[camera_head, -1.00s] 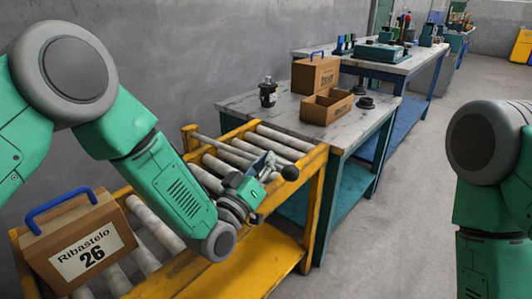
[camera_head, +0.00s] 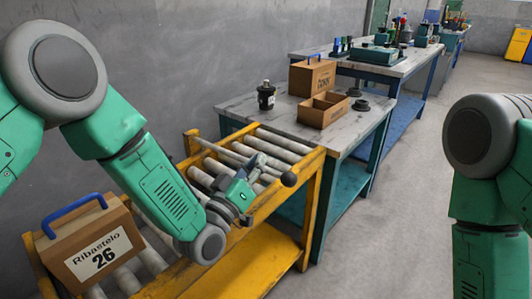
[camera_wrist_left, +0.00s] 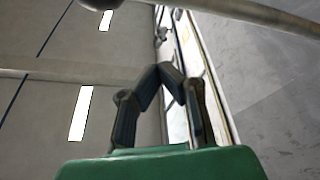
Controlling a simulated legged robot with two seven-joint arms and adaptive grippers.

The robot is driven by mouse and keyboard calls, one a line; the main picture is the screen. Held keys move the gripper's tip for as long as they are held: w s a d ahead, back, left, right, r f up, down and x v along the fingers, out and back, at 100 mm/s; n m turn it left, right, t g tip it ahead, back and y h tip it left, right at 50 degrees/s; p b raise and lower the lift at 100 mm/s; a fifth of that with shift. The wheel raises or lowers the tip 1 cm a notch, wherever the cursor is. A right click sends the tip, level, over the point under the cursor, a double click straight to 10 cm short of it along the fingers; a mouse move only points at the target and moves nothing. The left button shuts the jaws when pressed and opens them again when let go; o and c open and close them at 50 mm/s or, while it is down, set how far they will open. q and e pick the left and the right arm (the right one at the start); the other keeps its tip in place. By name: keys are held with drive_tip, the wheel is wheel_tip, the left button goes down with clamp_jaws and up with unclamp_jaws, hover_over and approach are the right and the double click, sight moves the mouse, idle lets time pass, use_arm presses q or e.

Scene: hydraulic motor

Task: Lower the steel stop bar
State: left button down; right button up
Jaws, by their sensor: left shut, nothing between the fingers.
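The steel stop bar (camera_head: 222,151) is a thin grey rod lying across the upper part of the roller conveyor, slanting from the yellow post at the back left. A dark ball knob (camera_head: 288,179) sits at the near right, in line with the bar. My left gripper (camera_head: 258,161) is shut and empty close to the bar, near its knob end; whether it touches is unclear. In the left wrist view the closed fingertips (camera_wrist_left: 164,68) meet below a slanting grey rod (camera_wrist_left: 250,10). My right gripper is out of view; only its arm shows at right.
The yellow roller conveyor (camera_head: 318,158) carries a cardboard box marked 26 (camera_head: 78,265) with a blue handle at the lower left. Beyond it, a workbench (camera_head: 238,110) holds a black motor (camera_head: 266,96), a closed box (camera_head: 312,77) and an open box (camera_head: 323,113). Floor at right is clear.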

use_arm(q)
drive_tip(key=p+v, duration=0.1)
drive_tip(key=v, duration=0.5)
drive_tip(key=shift+w+a+f, duration=0.15)
drive_tip(key=shift+a+f, duration=0.25)
